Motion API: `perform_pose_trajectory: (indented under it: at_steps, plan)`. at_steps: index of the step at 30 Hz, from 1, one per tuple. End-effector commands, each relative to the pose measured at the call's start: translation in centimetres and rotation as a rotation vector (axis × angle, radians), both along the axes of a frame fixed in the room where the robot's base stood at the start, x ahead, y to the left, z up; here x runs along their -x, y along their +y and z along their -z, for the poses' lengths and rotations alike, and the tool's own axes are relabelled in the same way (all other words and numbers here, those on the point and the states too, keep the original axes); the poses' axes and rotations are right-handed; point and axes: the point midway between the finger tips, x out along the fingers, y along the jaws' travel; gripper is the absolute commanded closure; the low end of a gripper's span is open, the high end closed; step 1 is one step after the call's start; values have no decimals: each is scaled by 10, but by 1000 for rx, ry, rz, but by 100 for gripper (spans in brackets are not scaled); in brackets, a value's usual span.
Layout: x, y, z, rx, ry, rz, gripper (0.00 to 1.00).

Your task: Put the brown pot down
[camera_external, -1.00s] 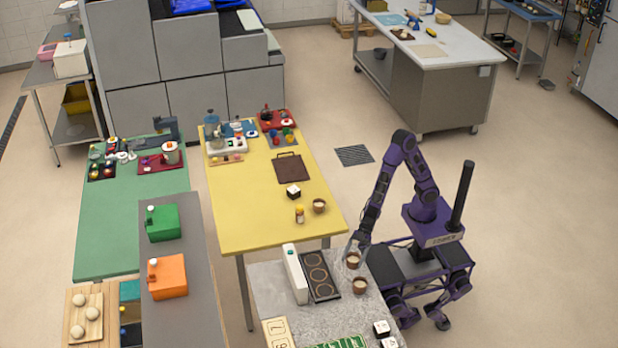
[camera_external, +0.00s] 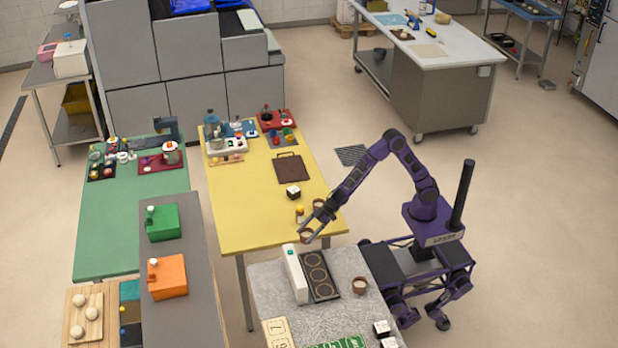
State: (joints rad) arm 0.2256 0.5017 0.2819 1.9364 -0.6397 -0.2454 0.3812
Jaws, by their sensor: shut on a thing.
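My gripper (camera_external: 311,229) is shut on a brown pot (camera_external: 306,236). In the external view, the held pot appears by the near edge of the yellow table (camera_external: 255,235), close to the gap between it and the grey speckled table (camera_external: 270,295). I cannot tell whether the pot touches a surface. A similar brown pot (camera_external: 319,204) is on the yellow table, partly hidden by my gripper. Another brown pot (camera_external: 359,285) stands on the grey table, right of the dark hotplate.
A yellow-topped bottle (camera_external: 299,211) and a black-and-white cube (camera_external: 293,191) stand close by on the yellow table. A dark brown board (camera_external: 292,168) lies farther back. The hotplate (camera_external: 320,275) and white upright box (camera_external: 295,273) are on the grey table. The yellow table's left part is clear.

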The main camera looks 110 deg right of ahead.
Motion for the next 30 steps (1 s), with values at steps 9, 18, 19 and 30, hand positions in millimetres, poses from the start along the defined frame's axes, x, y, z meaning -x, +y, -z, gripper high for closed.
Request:
perform_pose_trajectory:
  at_steps: [9,18,19,30]
  plan:
    - [-70,-163,3,6,2,350,82]
    - [-91,-291,-3,20,-9,605,82]
    - [-91,-299,-3,20,-10,621,82]
    - [-92,-327,10,24,-12,679,82]
